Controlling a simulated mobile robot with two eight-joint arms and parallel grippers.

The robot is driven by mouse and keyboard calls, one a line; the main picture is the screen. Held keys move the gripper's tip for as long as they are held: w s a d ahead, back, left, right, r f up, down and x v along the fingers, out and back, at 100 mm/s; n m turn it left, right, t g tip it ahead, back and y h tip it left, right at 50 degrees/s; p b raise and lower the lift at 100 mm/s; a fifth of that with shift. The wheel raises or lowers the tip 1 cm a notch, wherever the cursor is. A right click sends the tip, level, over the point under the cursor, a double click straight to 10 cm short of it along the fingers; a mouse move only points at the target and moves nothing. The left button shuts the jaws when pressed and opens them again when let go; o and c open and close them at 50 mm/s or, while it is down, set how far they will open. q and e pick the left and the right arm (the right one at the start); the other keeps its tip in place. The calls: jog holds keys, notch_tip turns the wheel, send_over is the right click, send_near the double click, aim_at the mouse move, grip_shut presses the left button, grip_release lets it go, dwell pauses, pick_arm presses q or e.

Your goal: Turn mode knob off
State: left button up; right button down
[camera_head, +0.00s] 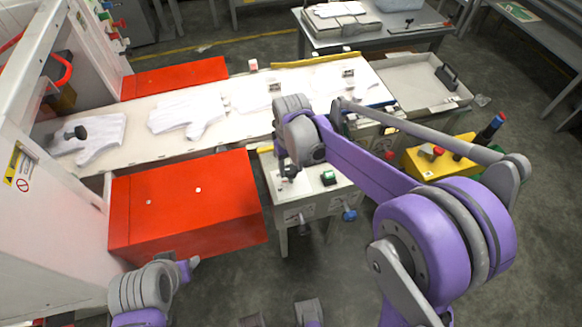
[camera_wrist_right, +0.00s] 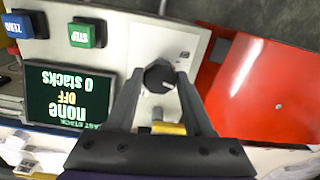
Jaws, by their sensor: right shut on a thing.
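The black mode knob (camera_wrist_right: 158,77) sits on a white panel in the right wrist view, between the fingertips of my right gripper (camera_wrist_right: 158,82). The fingers are closed onto its sides. Beside it a dark screen (camera_wrist_right: 72,102) shows, upside down, "none", "OFF" and "0 stacks". In the head view the white control box (camera_head: 308,205) stands beside the red cover, with my right gripper (camera_head: 288,166) over its top left; the knob is largely hidden there. My left gripper (camera_head: 190,266) is low at the left; its fingers are unclear.
White gloves (camera_head: 185,112) lie on the belt behind. A yellow box (camera_head: 437,160) stands right.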

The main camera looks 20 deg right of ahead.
aim_at(292, 170)
jog(key=shift+n, duration=2.2)
jog(key=shift+c, duration=1.4)
grip_release()
jog(key=shift+r, duration=0.1)
notch_tip(292, 170, up, 11)
jog(key=shift+f, duration=0.2)
